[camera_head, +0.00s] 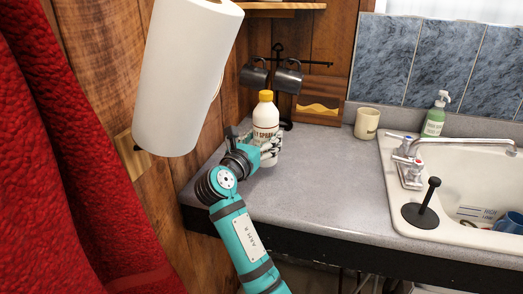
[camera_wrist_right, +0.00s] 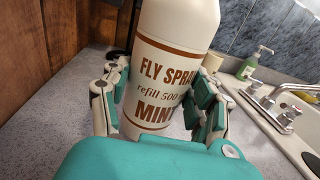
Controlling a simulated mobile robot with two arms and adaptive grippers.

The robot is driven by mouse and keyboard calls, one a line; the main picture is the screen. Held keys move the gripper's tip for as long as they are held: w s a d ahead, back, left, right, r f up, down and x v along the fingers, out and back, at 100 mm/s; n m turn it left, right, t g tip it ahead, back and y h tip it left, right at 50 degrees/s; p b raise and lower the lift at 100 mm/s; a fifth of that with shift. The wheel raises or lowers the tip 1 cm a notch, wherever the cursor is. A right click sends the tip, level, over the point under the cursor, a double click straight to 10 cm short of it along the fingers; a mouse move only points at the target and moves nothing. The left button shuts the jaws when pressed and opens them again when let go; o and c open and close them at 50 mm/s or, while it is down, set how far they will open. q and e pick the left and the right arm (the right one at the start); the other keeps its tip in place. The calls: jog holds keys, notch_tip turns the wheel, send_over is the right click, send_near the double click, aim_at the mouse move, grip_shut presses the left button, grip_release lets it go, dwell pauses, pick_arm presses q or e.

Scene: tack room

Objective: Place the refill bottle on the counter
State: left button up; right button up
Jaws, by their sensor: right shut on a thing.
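The refill bottle (camera_head: 265,115) is white with a yellow cap and stands upright over the grey counter (camera_head: 321,177), near its left end. In the right wrist view the bottle (camera_wrist_right: 165,75) shows a brown-lettered label reading "FLY SPRAY refill 500 MINT". My right gripper (camera_head: 268,150) is shut on the bottle's lower part, with one finger on each side in the wrist view (camera_wrist_right: 160,105). My left gripper is not in view.
A black mug stand with dark mugs (camera_head: 287,80) is behind the bottle. A cream mug (camera_head: 367,123), a green soap bottle (camera_head: 435,117) and the sink (camera_head: 480,185) are to the right. A paper towel roll (camera_head: 185,75) hangs at left. The middle of the counter is clear.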

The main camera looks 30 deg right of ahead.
notch_tip(320, 180, down, 3)
jog(key=shift+r, duration=0.2)
jog(key=shift+w+a+f, duration=0.15)
jog(key=shift+w+f, duration=0.05)
jog(key=shift+f, duration=0.05)
jog(key=o, duration=1.7)
jog(key=shift+f, duration=0.15)
